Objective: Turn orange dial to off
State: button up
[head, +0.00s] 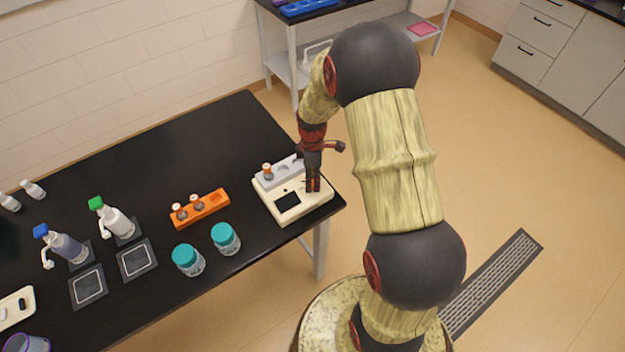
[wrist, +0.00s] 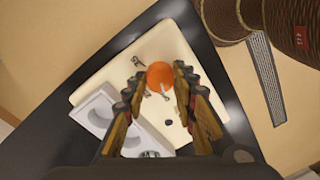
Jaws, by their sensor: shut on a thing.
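The orange dial (wrist: 159,75) is on the top face of a cream device (wrist: 188,48), seen in the wrist view. My gripper (wrist: 160,87) is shut on the dial, one finger on each side of it. A pale mark shows at the dial's lower edge, and small dark symbols sit beside it; I cannot read its setting. In the head view, my gripper (head: 313,188) points down onto the cream device (head: 290,216) at the table's right end, and it hides the dial there.
A grey rack (head: 278,172) with an orange-capped vial sits on the device's back part. An orange rack (head: 200,209) and two teal-lidded jars (head: 225,238) stand to the left. Dispenser bottles (head: 116,221) stand farther left. The black table's (head: 160,150) back area is clear.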

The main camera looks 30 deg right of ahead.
jog(key=shift+w, duration=0.1)
jog(key=o, duration=1.2)
jog(key=shift+c, duration=0.2)
jog(key=shift+r, duration=0.1)
notch_tip(320, 180, up, 12)
jog(key=shift+w+d, duration=0.2)
jog(key=shift+w, duration=0.05)
